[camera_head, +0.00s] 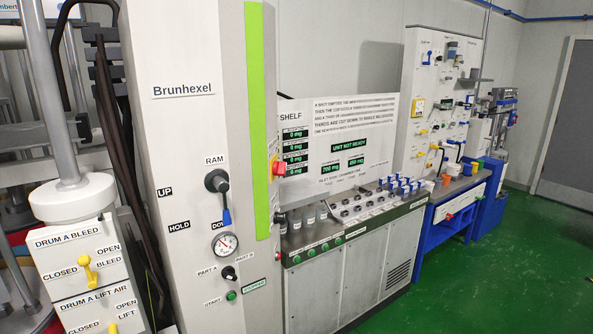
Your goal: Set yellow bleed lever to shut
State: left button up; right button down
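The yellow bleed lever (88,270) is on a white box (75,242) at the lower left, under the label DRUM A BLEED. CLOSED is printed to its left and OPEN and BLEED to its right. The lever looks roughly upright between these labels; I cannot tell exactly which setting it is at. A second yellow lever (113,328), under DRUM A LIFT AIR, is cut off by the bottom edge. Neither of my grippers shows in the head view.
A tall grey Brunhexel column (185,130) with a black RAM lever (217,184) and a gauge (225,244) stands right of the box. Black hoses (130,180) hang between them. Farther right are a control console (345,270) and a blue bench (440,225). Green floor (490,285) is clear at the right.

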aim_at(84, 261)
jog(key=u, duration=1.4)
